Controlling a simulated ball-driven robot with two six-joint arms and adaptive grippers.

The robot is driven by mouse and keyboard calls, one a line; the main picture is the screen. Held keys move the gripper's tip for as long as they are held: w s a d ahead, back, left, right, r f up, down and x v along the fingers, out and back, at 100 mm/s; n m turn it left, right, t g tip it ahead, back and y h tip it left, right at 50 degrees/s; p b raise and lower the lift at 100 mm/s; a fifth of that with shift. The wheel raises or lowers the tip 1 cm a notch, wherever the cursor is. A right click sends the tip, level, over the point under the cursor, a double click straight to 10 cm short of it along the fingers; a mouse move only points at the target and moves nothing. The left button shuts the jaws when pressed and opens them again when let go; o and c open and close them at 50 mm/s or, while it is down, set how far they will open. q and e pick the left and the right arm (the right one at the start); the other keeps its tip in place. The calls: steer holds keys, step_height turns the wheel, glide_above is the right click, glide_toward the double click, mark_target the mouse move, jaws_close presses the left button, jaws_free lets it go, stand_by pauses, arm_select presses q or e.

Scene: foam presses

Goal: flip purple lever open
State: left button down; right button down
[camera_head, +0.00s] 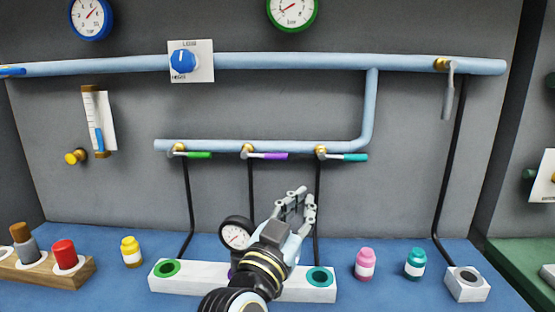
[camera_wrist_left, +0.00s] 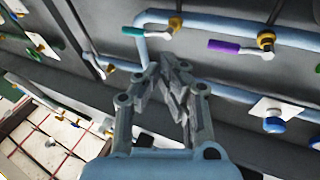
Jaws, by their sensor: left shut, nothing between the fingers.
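The purple lever (camera_head: 275,156) sits on the middle brass valve (camera_head: 247,149) of the lower blue pipe, its handle lying roughly horizontal and pointing right. It also shows in the left wrist view (camera_wrist_left: 226,45), above and right of the fingers. My left gripper (camera_head: 297,200) is shut and empty, in front of the panel, below and slightly right of the purple lever in the head view. It also shows in the left wrist view (camera_wrist_left: 168,76), apart from the lever. My right gripper is not in view.
A green lever (camera_head: 199,155) and a teal lever (camera_head: 354,157) flank the purple one on the lower pipe (camera_head: 215,147). A white block (camera_head: 205,276) with coloured ports stands below. Pink (camera_head: 366,263), teal (camera_head: 415,263) and yellow (camera_head: 131,252) bottles stand on the blue bench.

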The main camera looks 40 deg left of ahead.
arm_select(q)
steer(key=s+a+r+n+y, duration=0.1)
steer(key=a+r+n+y, duration=0.3)
steer(key=y, duration=0.6)
steer(key=shift+s+a+r+n, duration=0.35)
steer(key=shift+r+n, duration=0.35)
steer(key=shift+n, duration=0.5)
steer(key=shift+w, duration=0.1)
step_height(320, 180, up, 5)
steer(key=p, duration=0.3)
glide_above(267, 156)
steer(key=s+d, duration=0.2)
steer(key=d, duration=0.2)
steer(key=f, duration=0.1)
steer(key=w+f, duration=0.1)
steer(key=a+f, duration=0.1)
steer(key=f, duration=0.1)
steer(key=shift+w, duration=0.2)
